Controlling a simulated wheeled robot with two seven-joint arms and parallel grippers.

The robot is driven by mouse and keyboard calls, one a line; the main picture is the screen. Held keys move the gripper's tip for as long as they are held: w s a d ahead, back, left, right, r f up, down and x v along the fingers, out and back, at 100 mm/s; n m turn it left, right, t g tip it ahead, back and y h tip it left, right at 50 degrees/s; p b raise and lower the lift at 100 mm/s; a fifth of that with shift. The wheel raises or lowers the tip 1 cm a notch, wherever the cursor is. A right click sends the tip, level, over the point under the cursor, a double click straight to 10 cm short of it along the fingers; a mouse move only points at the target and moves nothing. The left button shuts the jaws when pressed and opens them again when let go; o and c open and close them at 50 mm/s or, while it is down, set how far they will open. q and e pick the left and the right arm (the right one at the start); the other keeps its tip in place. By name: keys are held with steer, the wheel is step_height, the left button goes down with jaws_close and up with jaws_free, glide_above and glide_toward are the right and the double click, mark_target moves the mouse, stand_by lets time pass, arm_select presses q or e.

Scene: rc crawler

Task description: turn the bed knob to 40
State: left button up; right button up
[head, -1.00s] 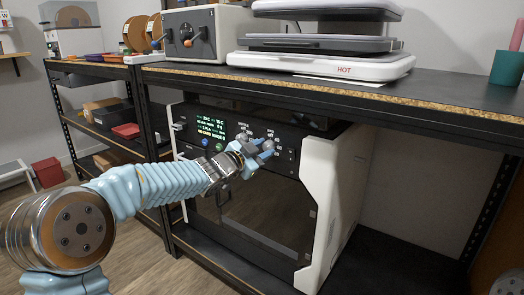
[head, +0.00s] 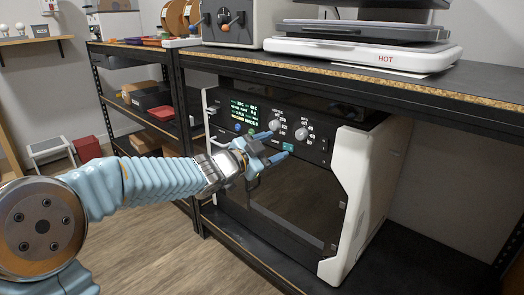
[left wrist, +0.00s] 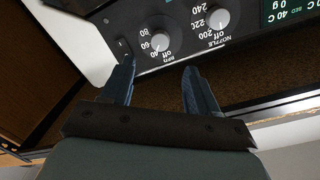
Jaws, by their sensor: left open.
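The black control panel of the white-sided printer (head: 345,185) carries two pale round knobs. The bed knob (head: 302,134) is the right one in the head view, and the nozzle knob (head: 274,125) is to its left. My left gripper (head: 280,142) is open and empty, its blue fingers pointing at the panel just below and left of the bed knob. In the left wrist view, the bed knob (left wrist: 160,42) lies beyond the fingertips (left wrist: 158,65), between their lines, apart from them. The nozzle knob (left wrist: 218,18) is to its right. The bed pointer's setting is too small to read. My right gripper is out of view.
The printer's lit display (head: 244,109) is left of the knobs. The printer sits under a dark workbench (head: 400,82), whose front edge overhangs above the panel. A HOT-labelled press (head: 365,52) stands on top. Open floor (head: 160,235) lies in front.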

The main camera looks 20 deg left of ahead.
arm_select(q)
steer(key=v, duration=0.4)
stand_by(0.3)
